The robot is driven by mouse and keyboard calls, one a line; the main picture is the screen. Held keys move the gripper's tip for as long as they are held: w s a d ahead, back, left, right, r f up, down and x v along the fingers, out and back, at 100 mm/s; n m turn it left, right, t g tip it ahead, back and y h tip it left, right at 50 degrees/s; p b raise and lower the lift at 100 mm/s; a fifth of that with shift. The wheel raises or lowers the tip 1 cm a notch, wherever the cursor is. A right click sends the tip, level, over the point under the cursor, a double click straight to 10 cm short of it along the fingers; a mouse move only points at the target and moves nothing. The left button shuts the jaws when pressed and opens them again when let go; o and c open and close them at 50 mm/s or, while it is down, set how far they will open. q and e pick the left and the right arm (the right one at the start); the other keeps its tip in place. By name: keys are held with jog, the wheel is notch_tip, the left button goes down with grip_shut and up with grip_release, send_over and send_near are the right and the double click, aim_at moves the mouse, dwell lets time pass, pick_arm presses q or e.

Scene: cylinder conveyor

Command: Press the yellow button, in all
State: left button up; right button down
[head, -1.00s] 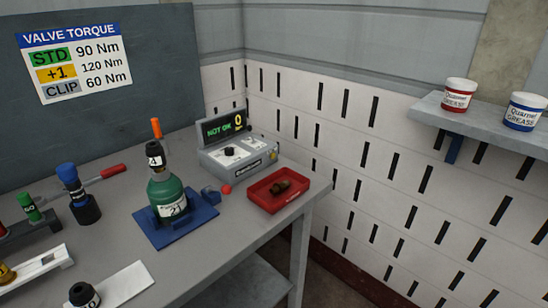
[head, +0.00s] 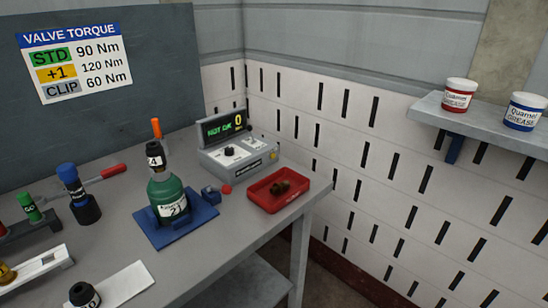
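A grey control box (head: 238,154) stands at the back of the table, near the wall corner. A small yellow spot that looks like the yellow button (head: 273,156) is on the right end of its front. The display (head: 224,127) on top reads "NOT OK" in green with a yellow 0 beside it. A round black dial (head: 229,151) sits on a white plate on the box's top. Neither of my grippers shows in the head view, so nothing of mine is seen touching the box.
A green cylinder (head: 169,193) with a black valve stands upright on a blue base (head: 150,229) left of the box. A red tray (head: 295,200) holding a brown piece and a small red ball (head: 226,189) are in front of it. A blue-capped tool (head: 78,194) stands left.

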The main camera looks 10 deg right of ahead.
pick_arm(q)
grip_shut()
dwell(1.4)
